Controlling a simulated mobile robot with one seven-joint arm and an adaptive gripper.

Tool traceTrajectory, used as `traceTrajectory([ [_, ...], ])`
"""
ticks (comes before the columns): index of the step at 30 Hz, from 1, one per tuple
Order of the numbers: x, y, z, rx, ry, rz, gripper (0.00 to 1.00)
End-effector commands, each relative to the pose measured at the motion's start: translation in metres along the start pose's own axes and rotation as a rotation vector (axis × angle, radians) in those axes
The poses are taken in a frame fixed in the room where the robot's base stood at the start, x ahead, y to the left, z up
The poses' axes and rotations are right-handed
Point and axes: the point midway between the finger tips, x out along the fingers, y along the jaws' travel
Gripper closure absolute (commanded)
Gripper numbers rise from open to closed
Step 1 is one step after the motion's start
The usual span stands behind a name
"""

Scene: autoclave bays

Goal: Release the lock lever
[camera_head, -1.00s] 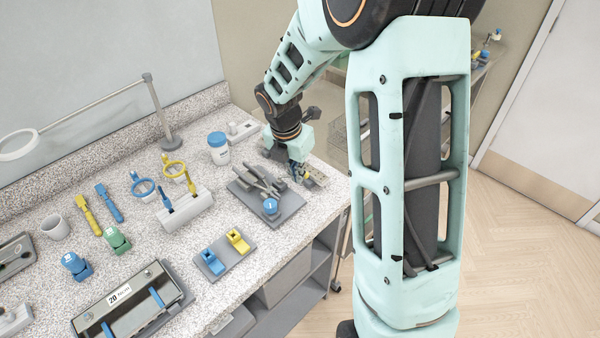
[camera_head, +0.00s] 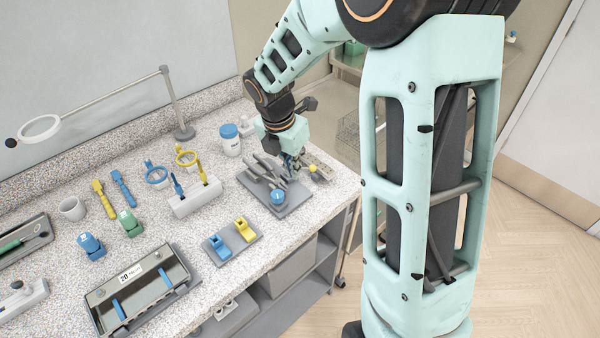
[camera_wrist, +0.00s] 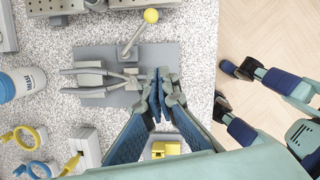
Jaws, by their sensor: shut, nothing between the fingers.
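A grey plate (camera_wrist: 170,55) carries a grey mechanism with two long handles (camera_wrist: 90,72) pointing left in the wrist view. A slim lever rises from it to a yellow ball (camera_wrist: 151,16), which also shows in the head view (camera_head: 313,168). A round blue knob (camera_head: 277,197) sits on the near part of the plate (camera_head: 290,205) in the head view; my fingers seem to hide it in the wrist view. My gripper (camera_wrist: 163,75) is shut and empty, over the plate beside the mechanism's right end. I cannot tell whether it touches anything.
A rail with blue and yellow blocks (camera_head: 243,230) lies on the near side. A grey perforated fixture (camera_wrist: 185,12) lies beyond the plate. The counter's edge is close on the right.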

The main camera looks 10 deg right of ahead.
Motion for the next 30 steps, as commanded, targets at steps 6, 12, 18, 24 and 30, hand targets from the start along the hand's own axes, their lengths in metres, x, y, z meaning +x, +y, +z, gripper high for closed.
traceTrajectory([
  [6,-0.046,-0.001,0.001,0.002,-0.001,0.0,1.0],
  [12,-0.066,-0.001,0.0,0.001,0.001,-0.002,1.0],
  [18,-0.07,-0.001,0.0,0.0,0.002,-0.002,1.0],
  [24,-0.07,-0.001,0.0,0.0,0.003,-0.002,1.0],
  [30,-0.069,-0.001,0.001,0.007,-0.004,-0.001,1.0],
])
